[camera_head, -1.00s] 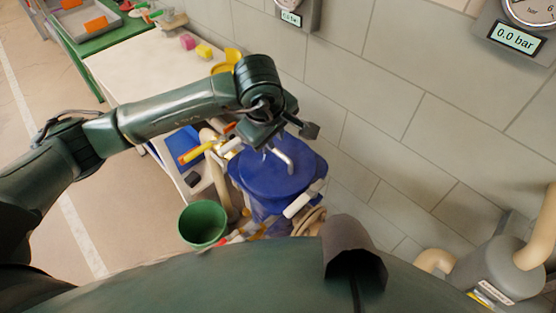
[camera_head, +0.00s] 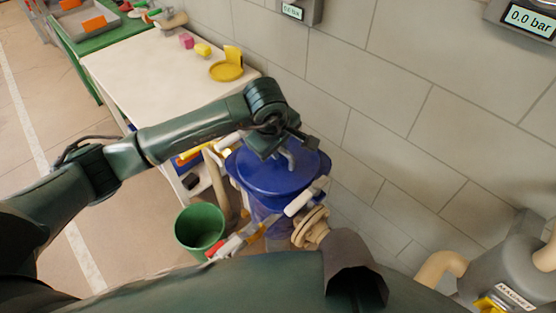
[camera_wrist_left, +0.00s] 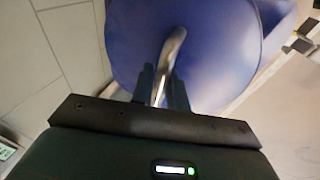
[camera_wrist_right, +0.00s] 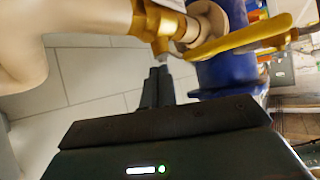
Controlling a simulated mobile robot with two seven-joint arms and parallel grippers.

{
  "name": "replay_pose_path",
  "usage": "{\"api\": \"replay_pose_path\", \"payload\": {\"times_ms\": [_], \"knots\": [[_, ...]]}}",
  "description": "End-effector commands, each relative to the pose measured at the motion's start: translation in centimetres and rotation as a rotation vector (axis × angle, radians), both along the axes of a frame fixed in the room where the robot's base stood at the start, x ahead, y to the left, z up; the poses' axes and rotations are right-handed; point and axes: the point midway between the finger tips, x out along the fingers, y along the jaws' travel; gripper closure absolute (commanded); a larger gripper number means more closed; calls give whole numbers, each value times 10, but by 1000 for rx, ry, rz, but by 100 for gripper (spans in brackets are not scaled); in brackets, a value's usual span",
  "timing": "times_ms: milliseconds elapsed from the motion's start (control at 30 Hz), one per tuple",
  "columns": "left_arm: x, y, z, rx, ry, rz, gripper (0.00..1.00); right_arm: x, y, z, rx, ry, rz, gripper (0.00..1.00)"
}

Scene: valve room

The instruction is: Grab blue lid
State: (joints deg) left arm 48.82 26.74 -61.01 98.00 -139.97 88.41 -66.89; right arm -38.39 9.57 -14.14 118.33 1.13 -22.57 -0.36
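The blue lid (camera_head: 262,178), with a bent silver handle (camera_head: 291,159), covers a blue barrel beside the wall. My left gripper (camera_head: 284,143) is over the lid at its handle. In the left wrist view the lid (camera_wrist_left: 225,45) fills the upper middle, and the handle (camera_wrist_left: 172,55) runs down between the two dark fingers of my left gripper (camera_wrist_left: 163,88). The fingers stand slightly apart; I cannot tell whether they press on the handle. In the right wrist view my right gripper (camera_wrist_right: 158,86) has its fingers together, with nothing between them.
A white table (camera_head: 150,70) with a yellow holder (camera_head: 228,66) stands behind. A green bucket (camera_head: 200,228) is on the floor by the barrel. Beige pipe and a yellow lever (camera_wrist_right: 235,40) are close to my right gripper. The tiled wall (camera_head: 400,110) bounds the right side.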

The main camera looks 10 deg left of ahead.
Motion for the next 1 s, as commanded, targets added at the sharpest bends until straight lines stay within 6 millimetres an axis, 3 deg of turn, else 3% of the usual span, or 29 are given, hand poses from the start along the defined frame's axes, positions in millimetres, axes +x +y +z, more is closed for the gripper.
{"api": "replay_pose_path", "payload": {"times_ms": [233,1000], "knots": [[0,0,0,0,0,0,100,0,-1,0,-2,1,-2,100],[0,0,0,2,0,-1,100,3,-3,-2,-4,1,-9,100]]}}
